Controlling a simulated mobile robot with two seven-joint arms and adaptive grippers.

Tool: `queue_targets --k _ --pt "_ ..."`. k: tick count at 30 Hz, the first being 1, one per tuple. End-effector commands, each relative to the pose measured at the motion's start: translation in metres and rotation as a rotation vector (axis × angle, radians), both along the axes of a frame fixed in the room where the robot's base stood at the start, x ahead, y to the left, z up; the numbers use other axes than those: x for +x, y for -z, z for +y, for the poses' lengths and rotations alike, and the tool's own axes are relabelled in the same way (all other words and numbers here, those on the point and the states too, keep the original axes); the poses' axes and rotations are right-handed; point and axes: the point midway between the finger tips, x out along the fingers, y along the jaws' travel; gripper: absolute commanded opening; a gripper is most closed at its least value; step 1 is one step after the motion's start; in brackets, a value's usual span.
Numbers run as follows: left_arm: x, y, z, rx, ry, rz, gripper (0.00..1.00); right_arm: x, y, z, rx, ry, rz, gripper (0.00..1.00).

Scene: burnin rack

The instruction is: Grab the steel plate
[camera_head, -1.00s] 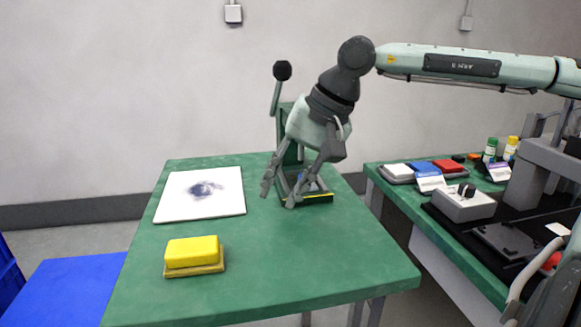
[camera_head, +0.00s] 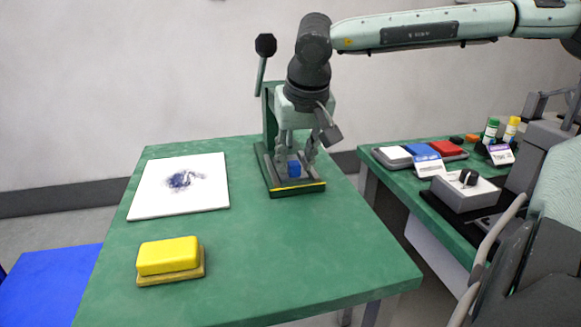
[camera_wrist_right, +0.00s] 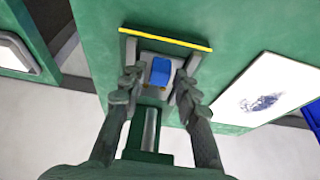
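A grey metal-looking plate (camera_head: 308,182) lies in the green press-like fixture (camera_head: 270,115), with a small blue block (camera_head: 294,169) on it. I cannot tell if this is the steel plate. My right gripper (camera_head: 297,160) points down over the fixture, fingers apart. In the right wrist view, the fingers (camera_wrist_right: 158,92) stand on either side of the blue block (camera_wrist_right: 161,71), with a gap to it. The grey plate (camera_wrist_right: 150,97) partly shows between them. Whether the fingertips touch the plate cannot be told. My left gripper is out of view.
A white board with a dark smudge (camera_head: 210,195) and a yellow block on a base (camera_head: 168,258) lie on the green table (camera_head: 300,250). A black-knobbed lever (camera_head: 265,45) rises beside my right gripper. The right bench (camera_head: 400,180) holds coloured blocks and bottles.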

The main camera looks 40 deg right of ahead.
Motion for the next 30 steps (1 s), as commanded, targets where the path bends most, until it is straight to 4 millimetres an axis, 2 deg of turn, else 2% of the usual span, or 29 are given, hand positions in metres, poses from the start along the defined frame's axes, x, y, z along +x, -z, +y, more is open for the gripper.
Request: queue_targets --k 3,9,17,30 --pt "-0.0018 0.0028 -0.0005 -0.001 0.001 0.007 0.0 0.0024 0.007 -0.0011 0.001 0.0 0.0 0.31" --pt "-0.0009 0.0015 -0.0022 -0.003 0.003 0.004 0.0 0.0027 0.0071 -0.0012 0.001 -0.001 -0.002 0.31" --pt "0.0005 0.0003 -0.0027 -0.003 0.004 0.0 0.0 0.0025 0.007 -0.0012 0.001 -0.001 -0.002 0.0" --pt "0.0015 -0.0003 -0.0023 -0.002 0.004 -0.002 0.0 0.0029 0.0024 -0.0013 0.001 -0.001 -0.003 0.0"
